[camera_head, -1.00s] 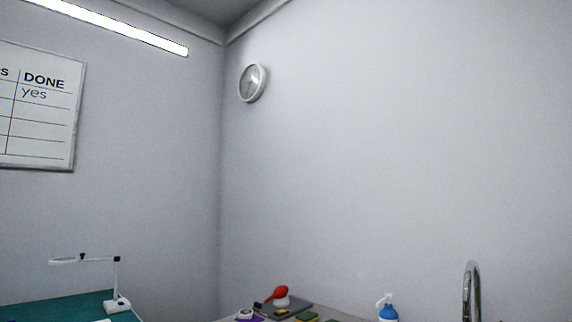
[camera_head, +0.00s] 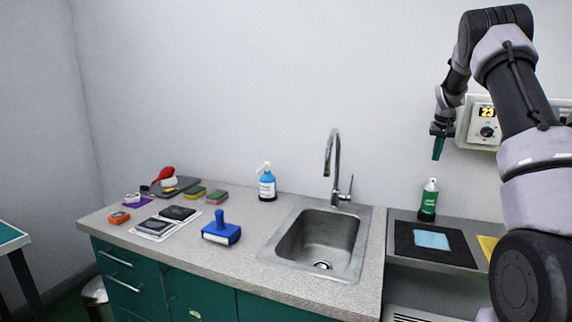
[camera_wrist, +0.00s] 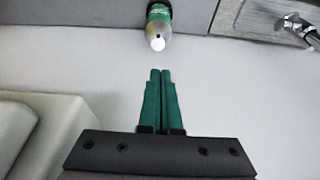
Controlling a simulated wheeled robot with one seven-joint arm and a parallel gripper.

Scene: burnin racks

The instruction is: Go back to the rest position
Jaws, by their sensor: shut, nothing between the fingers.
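My gripper (camera_head: 438,148) hangs at the right in the head view, pointing down in front of the wall and left of a wall-mounted device. Its two green fingers are together and hold nothing; they also show in the wrist view (camera_wrist: 160,100). A green bottle with a white cap (camera_head: 428,200) stands upright on the counter below my gripper, apart from it. The bottle also shows at the top of the wrist view (camera_wrist: 158,22).
A wall device with a lit display (camera_head: 484,125) is close to my arm. A tall tap (camera_head: 333,165) rises behind the sink (camera_head: 318,242). A blue pump bottle (camera_head: 267,185) and a blue-handled tool (camera_head: 221,231) stand on the counter (camera_head: 185,265). The air left of my gripper is open.

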